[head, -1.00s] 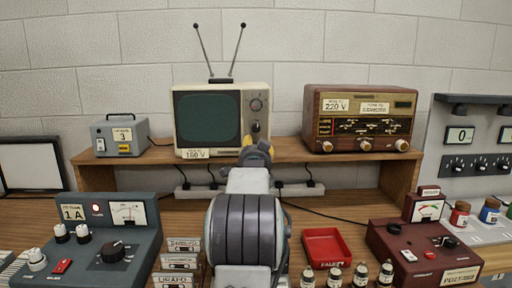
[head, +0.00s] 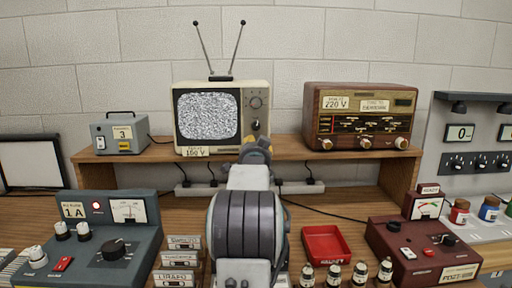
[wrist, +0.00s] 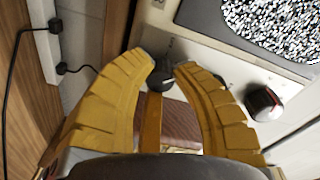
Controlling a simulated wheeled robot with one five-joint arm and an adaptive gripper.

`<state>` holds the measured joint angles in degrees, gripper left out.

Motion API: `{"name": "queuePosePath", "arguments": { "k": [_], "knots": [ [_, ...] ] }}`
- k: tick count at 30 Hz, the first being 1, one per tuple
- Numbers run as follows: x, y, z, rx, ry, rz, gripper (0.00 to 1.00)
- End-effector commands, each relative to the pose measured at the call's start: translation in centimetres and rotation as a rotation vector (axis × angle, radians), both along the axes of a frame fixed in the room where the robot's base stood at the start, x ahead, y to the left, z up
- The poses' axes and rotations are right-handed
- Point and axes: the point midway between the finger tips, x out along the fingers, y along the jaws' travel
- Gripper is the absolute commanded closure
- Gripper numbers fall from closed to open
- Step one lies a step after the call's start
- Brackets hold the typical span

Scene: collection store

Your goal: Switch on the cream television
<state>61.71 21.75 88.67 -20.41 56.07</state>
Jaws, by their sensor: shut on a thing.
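The cream television (head: 222,112) stands on the wooden shelf with its two antenna rods raised. Its screen (head: 207,115) is lit with black-and-white static, which also shows in the wrist view (wrist: 270,25). The other knob (wrist: 264,103) has a red mark and is free. In the head view my gripper (head: 256,145) is at the television's lower right corner, and my arm hides part of the shelf edge.
A wooden radio (head: 360,117) stands to the right on the shelf (head: 285,150), a grey box (head: 120,134) to the left. A power strip (head: 300,187) with cables runs below. Control boxes, cassettes, a red tray (head: 326,244) and small bottles crowd the bench.

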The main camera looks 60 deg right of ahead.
Motion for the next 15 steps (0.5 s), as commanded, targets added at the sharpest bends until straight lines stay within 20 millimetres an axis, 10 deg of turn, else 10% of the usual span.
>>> {"name": "queuePosePath", "arguments": {
  "k": [15],
  "knots": [
    [0.06, 0.03, -0.17, 0.032, -0.053, 0.001, 1.00]
  ]
}}
